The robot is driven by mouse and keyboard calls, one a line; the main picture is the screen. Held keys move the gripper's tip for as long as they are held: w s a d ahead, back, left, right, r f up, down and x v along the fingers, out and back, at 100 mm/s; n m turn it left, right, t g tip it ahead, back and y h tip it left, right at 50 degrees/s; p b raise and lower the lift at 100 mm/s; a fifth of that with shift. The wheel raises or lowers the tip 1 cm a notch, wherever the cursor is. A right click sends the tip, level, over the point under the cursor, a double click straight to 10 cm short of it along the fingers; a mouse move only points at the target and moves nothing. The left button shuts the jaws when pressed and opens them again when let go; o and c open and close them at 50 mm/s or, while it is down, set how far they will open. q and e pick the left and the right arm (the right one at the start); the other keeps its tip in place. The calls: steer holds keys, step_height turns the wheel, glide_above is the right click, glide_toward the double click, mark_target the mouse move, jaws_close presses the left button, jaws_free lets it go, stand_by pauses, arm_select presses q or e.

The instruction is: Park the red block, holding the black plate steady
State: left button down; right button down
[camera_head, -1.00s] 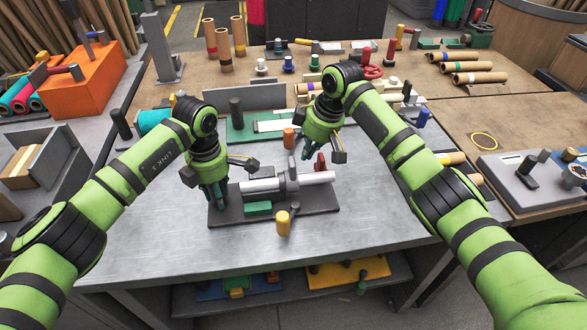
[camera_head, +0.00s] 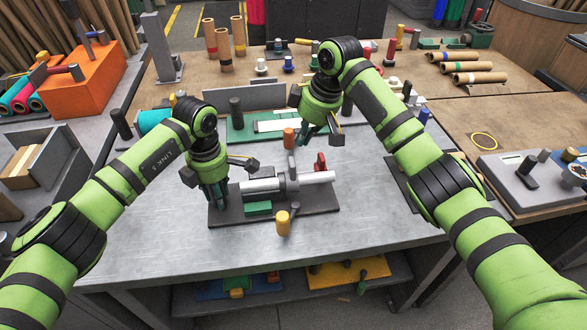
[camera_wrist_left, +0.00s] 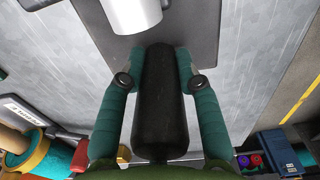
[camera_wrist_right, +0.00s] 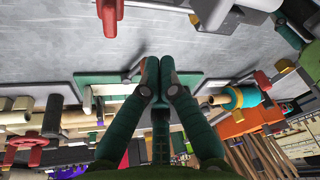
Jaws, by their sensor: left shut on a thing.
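The black plate (camera_head: 318,203) lies flat on the grey metal table and carries a metal cylinder (camera_head: 262,186) and a small green block (camera_head: 258,208). The red block (camera_head: 320,161) stands upright at the plate's back right; it also shows at the top of the right wrist view (camera_wrist_right: 108,16). My left gripper (camera_head: 217,198) is at the plate's left end, shut on a black upright handle (camera_wrist_left: 158,100). My right gripper (camera_head: 306,148) hangs above the table behind the plate, apart from the red block. Its fingertips meet with nothing visible between them (camera_wrist_right: 157,62).
A green board (camera_head: 238,133) with a pale strip lies behind the plate, close to my right gripper. An orange-topped post (camera_head: 289,138) and a yellow-topped post (camera_head: 283,222) stand behind and in front of the plate. The table's front part is clear.

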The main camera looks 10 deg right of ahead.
arm_select(q)
steer(key=c, duration=0.8)
jaws_free()
steer(key=shift+o, duration=0.4)
steer(key=o, duration=0.7)
steer(key=shift+r, duration=0.45)
steer(key=shift+r+p, duration=0.7)
steer(key=shift+r, duration=0.35)
